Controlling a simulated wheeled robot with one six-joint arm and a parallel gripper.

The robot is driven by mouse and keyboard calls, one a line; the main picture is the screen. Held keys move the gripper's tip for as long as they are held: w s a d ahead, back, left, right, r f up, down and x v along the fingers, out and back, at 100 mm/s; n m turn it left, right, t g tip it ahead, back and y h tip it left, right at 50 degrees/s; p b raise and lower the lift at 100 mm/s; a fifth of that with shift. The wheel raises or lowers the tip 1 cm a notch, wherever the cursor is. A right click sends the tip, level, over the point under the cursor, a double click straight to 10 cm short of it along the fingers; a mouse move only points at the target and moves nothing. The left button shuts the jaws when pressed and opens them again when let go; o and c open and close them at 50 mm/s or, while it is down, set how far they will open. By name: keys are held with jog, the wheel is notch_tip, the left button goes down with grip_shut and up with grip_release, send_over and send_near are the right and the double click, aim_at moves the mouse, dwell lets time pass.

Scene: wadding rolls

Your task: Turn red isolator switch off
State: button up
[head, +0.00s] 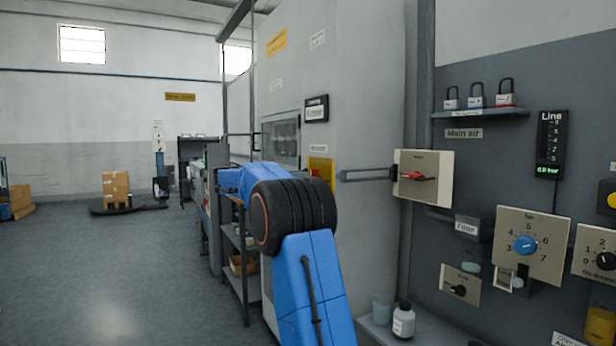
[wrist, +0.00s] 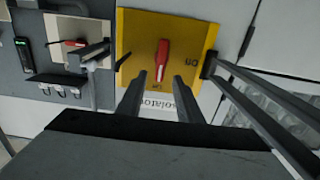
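The isolator is a yellow plate with a red handle. In the head view the plate (head: 322,166) is mostly hidden behind my arm.
Another red switch (head: 416,176) sits on a pale box right of the isolator, with a grey bar (head: 365,175) beside it. Dial panels (head: 530,243) line the grey wall. A bottle (head: 403,320) stands on a low ledge. The floor at left is open.

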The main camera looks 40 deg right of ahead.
aim_at(311, 174)
jog(key=shift+x, duration=2.3)
grip_shut()
